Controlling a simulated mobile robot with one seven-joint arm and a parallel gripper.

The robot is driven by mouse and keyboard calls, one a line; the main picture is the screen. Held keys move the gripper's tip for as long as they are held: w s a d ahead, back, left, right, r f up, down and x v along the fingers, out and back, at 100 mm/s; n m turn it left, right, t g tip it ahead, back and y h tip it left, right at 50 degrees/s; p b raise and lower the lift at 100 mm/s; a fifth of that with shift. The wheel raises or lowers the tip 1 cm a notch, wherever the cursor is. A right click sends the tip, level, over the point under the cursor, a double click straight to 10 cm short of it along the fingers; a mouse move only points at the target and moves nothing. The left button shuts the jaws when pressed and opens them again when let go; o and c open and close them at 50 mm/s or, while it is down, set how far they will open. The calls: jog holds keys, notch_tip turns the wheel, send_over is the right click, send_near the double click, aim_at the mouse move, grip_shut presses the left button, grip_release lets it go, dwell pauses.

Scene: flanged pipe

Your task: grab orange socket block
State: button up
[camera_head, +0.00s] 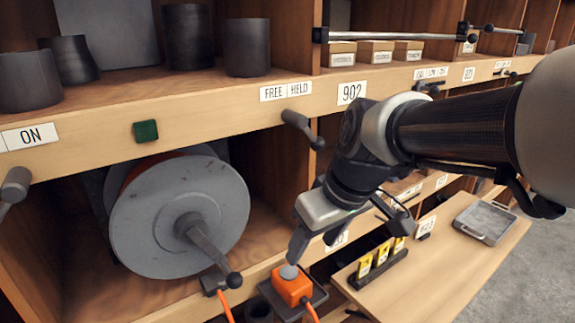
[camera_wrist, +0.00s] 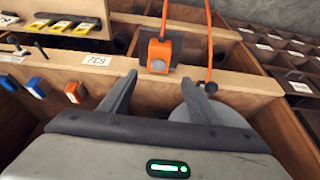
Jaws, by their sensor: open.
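The orange socket block (camera_head: 293,288) sits on a dark plate at the front edge of the lower shelf, with an orange cable running from it. In the wrist view the orange block (camera_wrist: 159,50) lies ahead, roughly centred between the fingertips, with a pale round spot on its near face. My gripper (camera_head: 292,262) is just above the block in the head view, pointing down. In the wrist view my gripper (camera_wrist: 160,78) is open, its two fingers apart with nothing between them. Whether a fingertip touches the block cannot be told.
A grey cable reel (camera_head: 180,215) with a crank stands left of the block. A wooden ledge (camera_head: 440,275) to the right holds a rack of yellow pieces (camera_head: 380,258) and a grey tray (camera_head: 485,220). Blue and orange pieces (camera_wrist: 37,87) show left in the wrist view.

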jog(key=b, duration=0.1)
send_near(292, 277)
jog(key=x, duration=0.4)
jog(key=shift+s+a+f, duration=0.1)
jog(key=shift+s+f, duration=0.15)
jog(key=shift+f, duration=0.2)
jog(key=shift+w+x, duration=0.15)
jog(key=shift+x, duration=1.35)
jog(key=shift+w+x, duration=0.15)
jog(key=shift+x, duration=1.35)
jog(key=shift+r, duration=0.15)
jog(key=shift+c, duration=0.2)
jog(key=c, duration=1)
